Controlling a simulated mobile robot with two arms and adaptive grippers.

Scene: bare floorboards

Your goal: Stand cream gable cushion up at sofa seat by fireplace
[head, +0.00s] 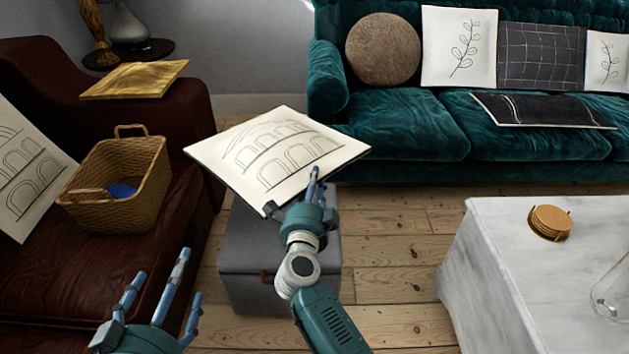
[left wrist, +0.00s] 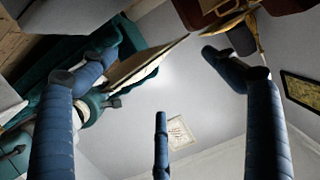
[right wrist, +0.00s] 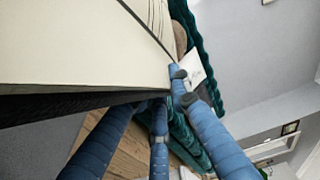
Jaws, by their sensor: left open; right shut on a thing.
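A flat cream cushion (head: 225,152) with a line drawing of arches is held nearly level above a grey ottoman. My right gripper (head: 292,200) is shut on its near edge. The cushion fills the upper left of the right wrist view (right wrist: 70,45), and its edge shows in the left wrist view (left wrist: 146,60). My left gripper (head: 158,300) is open and empty, low beside the brown leather sofa (head: 75,270). A similar cream arch cushion (head: 25,185) leans at that sofa's left. The teal sofa (head: 405,125) stands at the back. No fireplace is in view.
A wicker basket (head: 145,175) sits on the leather seat. A gold cushion (head: 135,80) lies on its arm. A dark cushion (head: 540,110) lies flat on the teal seat. The grey ottoman (head: 255,250) is under the held cushion. A marble table (head: 490,260) stands at right.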

